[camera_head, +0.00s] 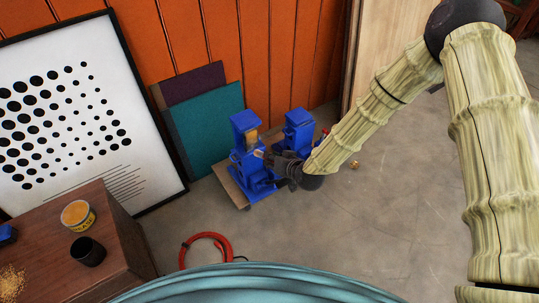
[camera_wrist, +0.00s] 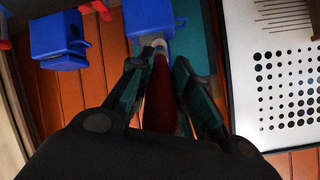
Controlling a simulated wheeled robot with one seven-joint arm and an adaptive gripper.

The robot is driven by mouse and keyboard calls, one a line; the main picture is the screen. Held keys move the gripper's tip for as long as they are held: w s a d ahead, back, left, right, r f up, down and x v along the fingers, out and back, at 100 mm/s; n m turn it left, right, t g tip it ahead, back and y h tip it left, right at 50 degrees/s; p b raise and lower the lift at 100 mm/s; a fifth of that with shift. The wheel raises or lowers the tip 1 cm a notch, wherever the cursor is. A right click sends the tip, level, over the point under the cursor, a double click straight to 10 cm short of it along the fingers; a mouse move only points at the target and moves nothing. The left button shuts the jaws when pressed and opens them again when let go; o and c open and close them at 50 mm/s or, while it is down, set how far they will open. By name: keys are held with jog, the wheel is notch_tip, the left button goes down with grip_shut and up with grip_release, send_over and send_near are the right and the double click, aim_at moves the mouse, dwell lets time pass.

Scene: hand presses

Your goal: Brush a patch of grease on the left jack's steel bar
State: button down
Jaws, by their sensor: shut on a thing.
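Two blue jacks stand side by side on a low board (camera_head: 231,186) near the orange wall. The left jack (camera_head: 244,123) has a tan patch (camera_head: 251,135) on its front, below its blue top; I cannot tell clearly whether this is grease on the steel bar. The right jack (camera_head: 299,120) is partly behind my arm. My gripper (camera_head: 272,160) is in front of the left jack. In the wrist view, my gripper (camera_wrist: 158,85) is shut on a brush with a dark red handle (camera_wrist: 160,92). Its pale tip (camera_wrist: 158,43) overlaps a blue jack (camera_wrist: 149,18); contact is unclear.
A wooden cabinet (camera_head: 128,238) at lower left bears a yellow tin (camera_head: 78,214) and a black cup (camera_head: 88,251). A red hose (camera_head: 229,246) lies coiled on the floor. A framed dot picture (camera_head: 75,110) and teal panel (camera_head: 212,125) lean on the wall. Floor at right is mostly clear.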

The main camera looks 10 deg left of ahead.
jog(key=shift+s+d, duration=0.15)
jog(key=shift+s+d+p, duration=0.4)
jog(key=shift+s+d, duration=0.65)
jog(key=shift+d, duration=0.05)
jog(key=shift+a, duration=0.1)
dwell(0.4)
jog(key=shift+w+a+b, duration=0.45)
jog(key=shift+w+a, duration=2.2)
jog(key=shift+w, duration=0.05)
jog(key=shift+w+a, duration=0.45)
jog(key=shift+a, duration=0.05)
jog(key=shift+w+d, duration=0.1)
